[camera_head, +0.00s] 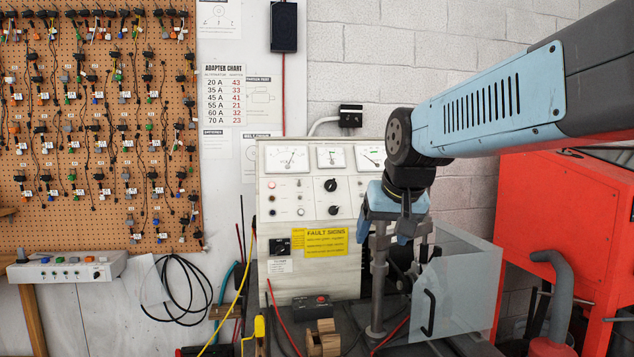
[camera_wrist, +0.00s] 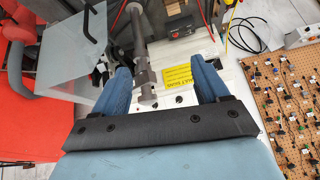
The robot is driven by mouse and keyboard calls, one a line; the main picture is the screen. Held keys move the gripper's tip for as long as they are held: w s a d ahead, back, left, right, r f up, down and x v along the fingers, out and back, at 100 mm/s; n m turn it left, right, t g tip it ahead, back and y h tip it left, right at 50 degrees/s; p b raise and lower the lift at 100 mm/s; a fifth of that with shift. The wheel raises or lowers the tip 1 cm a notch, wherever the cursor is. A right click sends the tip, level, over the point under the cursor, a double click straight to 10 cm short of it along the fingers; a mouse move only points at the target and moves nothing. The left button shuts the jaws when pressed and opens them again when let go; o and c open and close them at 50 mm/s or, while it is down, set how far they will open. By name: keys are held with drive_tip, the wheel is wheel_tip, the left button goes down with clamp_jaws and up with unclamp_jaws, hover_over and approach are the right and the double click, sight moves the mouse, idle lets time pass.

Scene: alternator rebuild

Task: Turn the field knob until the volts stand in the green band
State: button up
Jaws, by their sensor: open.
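The white test panel (camera_head: 345,275) stands against the wall. Two black knobs sit below, an upper one (camera_head: 330,185) and a lower one (camera_head: 333,210); I cannot tell which is the field knob. My gripper (camera_head: 384,235) is in front of the panel's right side, hiding part of it. In the wrist view its blue fingers (camera_wrist: 162,85) are apart, with no knob held.
A grey metal post (camera_head: 378,280) stands below my gripper and shows between the fingers in the wrist view. A clear guard (camera_head: 455,290) with a black handle stands at right, before a red cabinet (camera_head: 555,225). Cables hang left of the panel.

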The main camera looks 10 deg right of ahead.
drive_tip(key=w+r+m+t, duration=0.1)
drive_tip(key=w+r, duration=0.3)
drive_tip(key=w, duration=0.6)
drive_tip(key=w+r+m+t, duration=0.1)
drive_tip(key=w+r, duration=0.3)
drive_tip(key=w, duration=0.7)
drive_tip(key=m+t+y, duration=0.1)
drive_tip(key=m, duration=0.1)
approach(332, 182)
drive_tip(key=x, duration=0.9)
drive_tip(key=shift+f, duration=0.2)
drive_tip(key=shift+c, duration=0.5)
drive_tip(key=c, duration=1)
drive_tip(key=shift+o, duration=0.2)
drive_tip(key=n, duration=0.4)
drive_tip(key=shift+h, duration=0.4)
drive_tip(key=o, duration=1.1)
drive_tip(key=shift+c, duration=0.2)
